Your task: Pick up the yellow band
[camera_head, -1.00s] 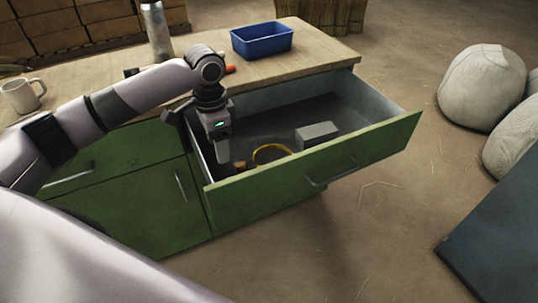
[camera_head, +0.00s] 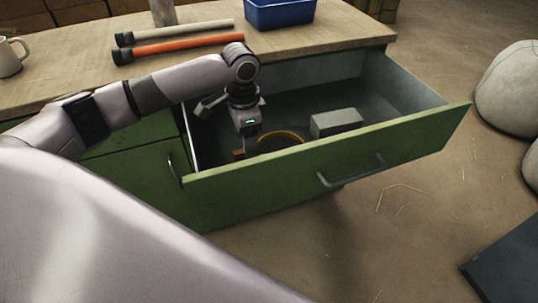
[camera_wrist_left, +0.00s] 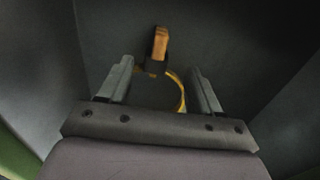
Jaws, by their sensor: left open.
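The yellow band (camera_head: 283,135) lies as a curved loop on the floor of the open green drawer (camera_head: 290,178). In the left wrist view the yellow band (camera_wrist_left: 181,96) curves between and beyond my fingers, partly hidden by the gripper. A small orange-yellow piece (camera_wrist_left: 159,45) with a dark lower part sits at the loop's far end; I cannot tell if it is joined to the band. My left gripper (camera_wrist_left: 160,82) points down into the drawer, open, its fingers either side of part of the loop with nothing gripped. My right gripper is not in view.
A grey block (camera_head: 336,122) lies in the drawer right of the band. The drawer walls stand close around my gripper. On the worktop are an orange-red rod (camera_head: 180,44), a pale rod (camera_head: 185,30), a blue bin (camera_head: 280,12) and a mug (camera_head: 10,58).

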